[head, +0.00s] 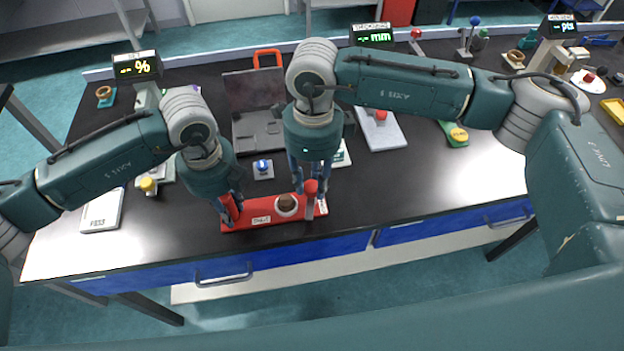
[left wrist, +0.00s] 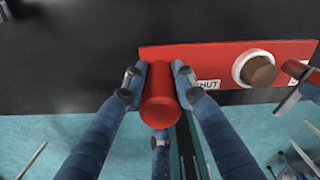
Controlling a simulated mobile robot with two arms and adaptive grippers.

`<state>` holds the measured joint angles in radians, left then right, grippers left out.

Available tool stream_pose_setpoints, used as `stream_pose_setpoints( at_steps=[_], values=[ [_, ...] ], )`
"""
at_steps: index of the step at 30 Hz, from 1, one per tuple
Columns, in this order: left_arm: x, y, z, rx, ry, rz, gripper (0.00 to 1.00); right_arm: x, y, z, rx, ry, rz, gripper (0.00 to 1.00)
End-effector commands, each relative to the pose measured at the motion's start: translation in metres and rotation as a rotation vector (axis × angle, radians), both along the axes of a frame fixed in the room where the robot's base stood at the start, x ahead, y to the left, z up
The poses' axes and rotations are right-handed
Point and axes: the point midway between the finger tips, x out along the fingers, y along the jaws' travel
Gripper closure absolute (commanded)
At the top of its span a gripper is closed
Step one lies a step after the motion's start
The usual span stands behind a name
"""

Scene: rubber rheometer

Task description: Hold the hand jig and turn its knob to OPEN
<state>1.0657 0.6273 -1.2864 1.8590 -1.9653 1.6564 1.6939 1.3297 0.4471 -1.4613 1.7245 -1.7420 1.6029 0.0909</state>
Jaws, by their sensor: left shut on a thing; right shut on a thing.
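The hand jig is a long red plate (head: 250,211) at the front edge of the dark table. It also shows in the left wrist view (left wrist: 205,58). A brown round piece (head: 287,202) in a white ring sits on it. A label near its left half reads SHUT; another pale label is at its right end, unreadable here. My left gripper (head: 229,207) is shut on the red upright handle (left wrist: 160,105) at the jig's left end. My right gripper (head: 311,192) is shut on the red knob (left wrist: 296,69) near the right end, its fingers partly hiding it.
Behind the jig are a small blue-topped button box (head: 263,168) and a grey laptop-like case (head: 257,130). A white scale (head: 102,212) lies at left, a pale board (head: 380,130) at right. Blue drawers (head: 340,246) run below the front edge. The table right of the jig is clear.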

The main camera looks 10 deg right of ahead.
Motion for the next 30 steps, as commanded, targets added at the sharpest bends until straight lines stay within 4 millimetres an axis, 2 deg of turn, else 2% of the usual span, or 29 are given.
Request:
stream_pose_setpoints(
  at_steps=[13, 30],
  values=[
    [0.0002, 0.0013, -0.0001, 0.003, 0.001, 0.002, 1.00, 0.0004, -0.0006, 0.0004, -0.003, 0.000, 0.265, 0.99],
    [0.0002, 0.0016, -0.0002, 0.004, 0.000, 0.001, 1.00, 0.0005, -0.0007, 0.0004, -0.003, 0.000, 0.319, 0.99]
  ],
)
